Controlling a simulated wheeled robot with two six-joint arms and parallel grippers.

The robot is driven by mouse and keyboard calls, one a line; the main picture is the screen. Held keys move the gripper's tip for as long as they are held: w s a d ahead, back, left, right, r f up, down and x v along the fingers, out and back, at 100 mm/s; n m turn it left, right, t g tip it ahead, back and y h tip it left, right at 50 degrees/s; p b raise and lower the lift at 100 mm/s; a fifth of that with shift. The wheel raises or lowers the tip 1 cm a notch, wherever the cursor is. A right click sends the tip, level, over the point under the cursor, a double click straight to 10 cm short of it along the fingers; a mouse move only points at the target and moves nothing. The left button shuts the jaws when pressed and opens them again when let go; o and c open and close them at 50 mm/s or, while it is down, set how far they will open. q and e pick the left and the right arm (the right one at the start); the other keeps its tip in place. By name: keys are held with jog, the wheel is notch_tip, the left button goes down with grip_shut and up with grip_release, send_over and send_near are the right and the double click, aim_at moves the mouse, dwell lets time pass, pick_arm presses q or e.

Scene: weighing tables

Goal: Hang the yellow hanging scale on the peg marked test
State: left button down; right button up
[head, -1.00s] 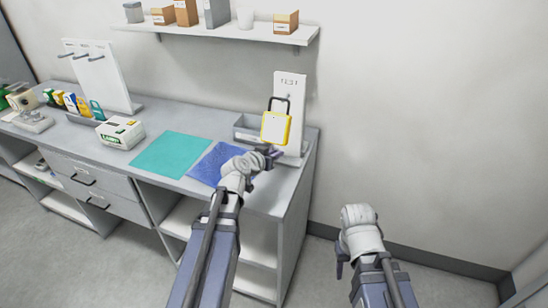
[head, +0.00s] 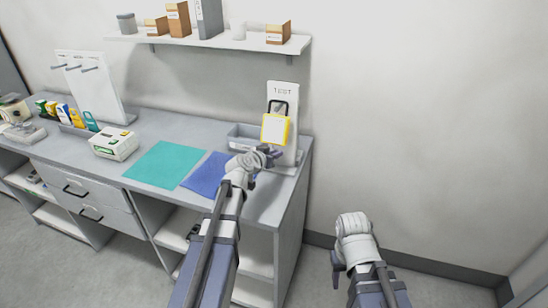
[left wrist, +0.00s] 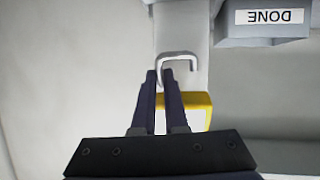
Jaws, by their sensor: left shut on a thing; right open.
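The yellow hanging scale (head: 275,130) has a pale face and a dark hook (head: 278,106) on top. It is upright in front of the white board marked TEST (head: 284,89). My left gripper (head: 270,152) is shut on the scale at its lower part. The left wrist view shows the fingers (left wrist: 165,78) with the scale's yellow edge (left wrist: 197,99) and its hook (left wrist: 179,60) beyond them. The test peg is not clearly seen; the hook and scale cover that part of the board. I cannot tell whether the hook touches it. My right gripper (head: 338,266) is open and empty, away from the counter.
A grey tray (head: 240,137) stands beside the board; a DONE label (left wrist: 269,17) shows in the left wrist view. A blue mat (head: 205,176), teal mat (head: 163,165) and white-green device (head: 114,144) lie along the counter. A pegged board (head: 92,85) stands far left. A shelf (head: 210,43) hangs above.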

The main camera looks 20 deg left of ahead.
pick_arm(q)
jog(key=shift+w+f+b, duration=0.65)
jog(key=shift+w, duration=0.25)
jog(key=c, duration=0.9)
grip_release()
jog(key=shift+s, duration=0.15)
jog(key=p+v, duration=0.3)
jog(key=v, duration=0.4)
jog(key=shift+s+r, duration=0.2)
jog(key=shift+s, duration=0.05)
